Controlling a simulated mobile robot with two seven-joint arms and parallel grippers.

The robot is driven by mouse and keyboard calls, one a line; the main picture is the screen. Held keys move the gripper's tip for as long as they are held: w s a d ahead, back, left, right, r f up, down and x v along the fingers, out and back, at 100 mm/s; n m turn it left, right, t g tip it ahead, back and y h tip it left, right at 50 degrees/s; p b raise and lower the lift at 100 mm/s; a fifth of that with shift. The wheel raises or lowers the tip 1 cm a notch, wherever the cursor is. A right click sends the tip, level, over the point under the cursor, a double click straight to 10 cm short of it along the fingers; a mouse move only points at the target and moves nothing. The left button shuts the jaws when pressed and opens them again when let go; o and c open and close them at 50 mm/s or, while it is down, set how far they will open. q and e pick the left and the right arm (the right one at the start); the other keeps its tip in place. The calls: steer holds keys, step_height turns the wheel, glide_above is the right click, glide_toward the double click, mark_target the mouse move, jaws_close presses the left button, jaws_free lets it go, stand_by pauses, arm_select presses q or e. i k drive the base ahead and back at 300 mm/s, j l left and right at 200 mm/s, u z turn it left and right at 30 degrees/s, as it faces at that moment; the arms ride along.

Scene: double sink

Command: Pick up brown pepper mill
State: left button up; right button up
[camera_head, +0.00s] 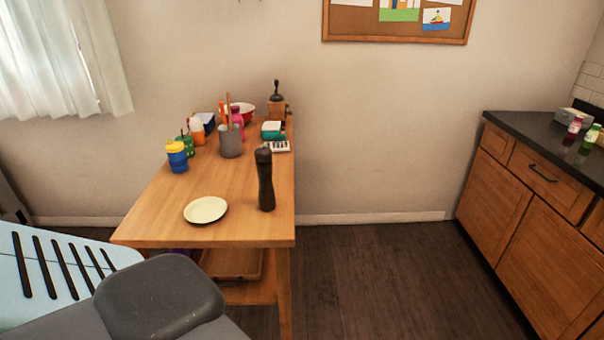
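The pepper mill (266,180) is tall and dark brown. It stands upright on the wooden table (167,225), close to the table's right edge. A cream plate (206,210) lies to its left and slightly nearer to me. Nothing covers the mill in the head view. Neither of my grippers shows in the head view.
A grey utensil holder (231,141), a blue and yellow cup (177,157), a coffee grinder (277,105) and several bottles stand farther back on the table. A counter with wooden cabinets (530,190) stands at the right. The dark floor (385,270) between is clear.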

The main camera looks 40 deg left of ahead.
mark_target(267, 201)
steer(key=i+u, duration=0.25)
steer(key=i+l+u, duration=0.25)
steer(key=i, duration=0.25)
steer(key=i+l+u, duration=0.45)
steer(key=u, duration=0.25)
steer(key=i+l+u, duration=0.3)
steer(key=u, duration=0.15)
steer(key=i+l+u, duration=0.25)
steer(key=l+u, duration=0.2)
steer(key=i+l+u, duration=0.1)
steer(key=l+u, duration=0.35)
steer(key=j, duration=0.05)
